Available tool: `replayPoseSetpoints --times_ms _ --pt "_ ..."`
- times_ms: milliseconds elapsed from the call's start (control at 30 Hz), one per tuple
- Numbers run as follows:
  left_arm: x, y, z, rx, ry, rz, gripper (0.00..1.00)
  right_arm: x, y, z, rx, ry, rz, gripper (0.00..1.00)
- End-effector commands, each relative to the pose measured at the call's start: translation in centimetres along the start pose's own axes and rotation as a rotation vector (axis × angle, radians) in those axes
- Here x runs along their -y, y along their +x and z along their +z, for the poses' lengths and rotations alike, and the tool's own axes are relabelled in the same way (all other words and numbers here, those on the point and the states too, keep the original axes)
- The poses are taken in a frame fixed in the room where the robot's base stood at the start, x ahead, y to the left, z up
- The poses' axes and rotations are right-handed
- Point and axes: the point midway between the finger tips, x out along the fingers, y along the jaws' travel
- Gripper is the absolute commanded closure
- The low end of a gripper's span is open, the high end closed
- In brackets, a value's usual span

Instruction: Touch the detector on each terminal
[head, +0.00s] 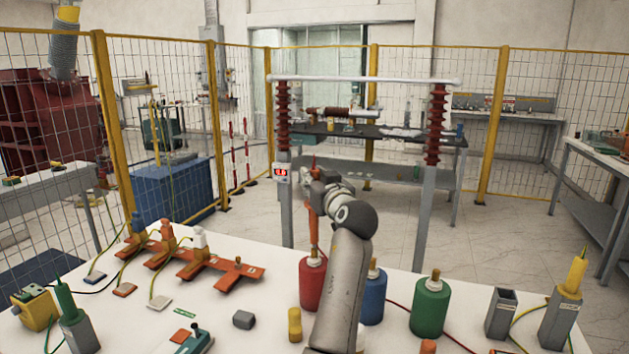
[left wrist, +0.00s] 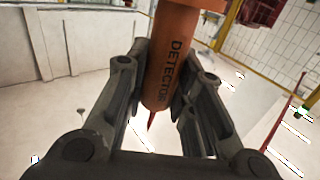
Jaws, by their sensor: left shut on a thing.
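My left gripper (head: 316,190) is shut on the orange detector (left wrist: 172,62), a stick lettered "DETECTOR" with a thin pointed red tip. The left wrist view shows it between the fingers (left wrist: 158,95). In the head view the detector (head: 313,232) hangs about upright. Its lower end appears in line with the top of the red bushing (head: 311,285); I cannot tell whether they touch. The blue bushing (head: 373,300) and green bushing (head: 430,308), with brass-coloured tops, stand to the right on the white table. My forearm partly covers the blue one. My right gripper is not in view.
Orange bases (head: 232,272) with cables lie on the table's left side. A grey block (head: 243,319), a yellow cylinder (head: 294,324) and grey holders (head: 501,313) stand nearby. Behind are a frame with red-brown insulators (head: 437,125) and yellow fence posts (head: 492,125).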

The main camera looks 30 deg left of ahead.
Motion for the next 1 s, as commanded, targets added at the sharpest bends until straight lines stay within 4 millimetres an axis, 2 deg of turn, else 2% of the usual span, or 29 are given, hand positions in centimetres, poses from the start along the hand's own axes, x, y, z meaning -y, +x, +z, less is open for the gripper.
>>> replayPoseSetpoints --times_ms 1000 --pt "0.0 0.0 -7.9 -0.001 -0.001 0.001 1.0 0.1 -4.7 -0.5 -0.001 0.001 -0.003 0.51"
